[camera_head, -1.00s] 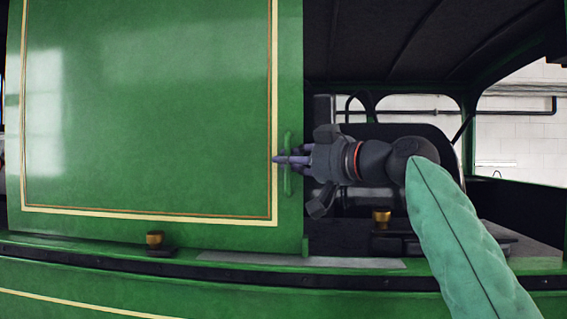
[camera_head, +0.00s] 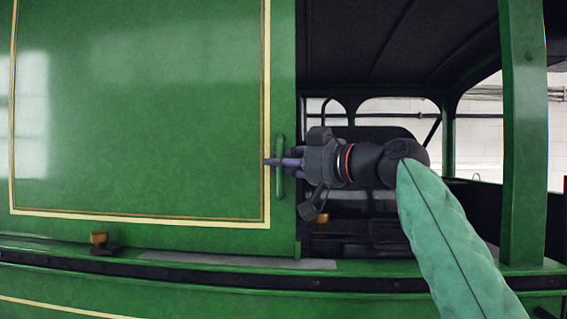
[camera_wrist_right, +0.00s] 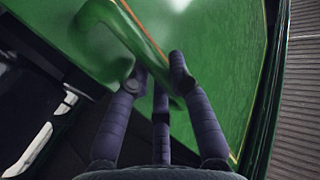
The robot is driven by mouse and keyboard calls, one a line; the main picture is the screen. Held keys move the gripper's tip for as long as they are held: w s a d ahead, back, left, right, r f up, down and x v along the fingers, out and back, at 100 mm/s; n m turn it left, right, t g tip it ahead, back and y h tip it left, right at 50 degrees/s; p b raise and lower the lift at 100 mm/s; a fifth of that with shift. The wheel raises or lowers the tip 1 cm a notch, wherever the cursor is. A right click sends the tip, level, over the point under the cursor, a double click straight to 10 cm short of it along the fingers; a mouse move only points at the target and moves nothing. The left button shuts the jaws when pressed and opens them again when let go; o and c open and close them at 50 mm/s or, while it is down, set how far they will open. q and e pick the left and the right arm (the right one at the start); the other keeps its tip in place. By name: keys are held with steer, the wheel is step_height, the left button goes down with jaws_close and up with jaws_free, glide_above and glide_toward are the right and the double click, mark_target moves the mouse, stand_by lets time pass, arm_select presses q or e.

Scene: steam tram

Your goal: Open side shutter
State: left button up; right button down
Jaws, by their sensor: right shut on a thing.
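The side shutter (camera_head: 140,120) is a large green panel with a cream and orange border line, filling the left of the head view. Its green vertical handle (camera_head: 280,184) stands near the panel's right edge. My right gripper (camera_head: 276,163) reaches in from the right and is shut on the handle. In the right wrist view the handle (camera_wrist_right: 128,38) runs between the dark fingers (camera_wrist_right: 155,75), and the green panel (camera_wrist_right: 220,50) lies behind. An open gap with the dark cab interior shows right of the shutter. My left gripper is not in view.
A green post (camera_head: 524,130) stands at the right of the opening. A dark rail (camera_head: 200,278) runs along the sill below the shutter. Brass fittings (camera_head: 99,239) and (camera_head: 321,218) show near the sill and inside the cab.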

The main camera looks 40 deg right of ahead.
steer(key=c, duration=1.1)
jaws_free()
steer(key=shift+w, duration=0.1)
steer(key=s+d, duration=0.1)
steer(key=s, duration=1.1)
steer(key=shift+d, duration=0.15)
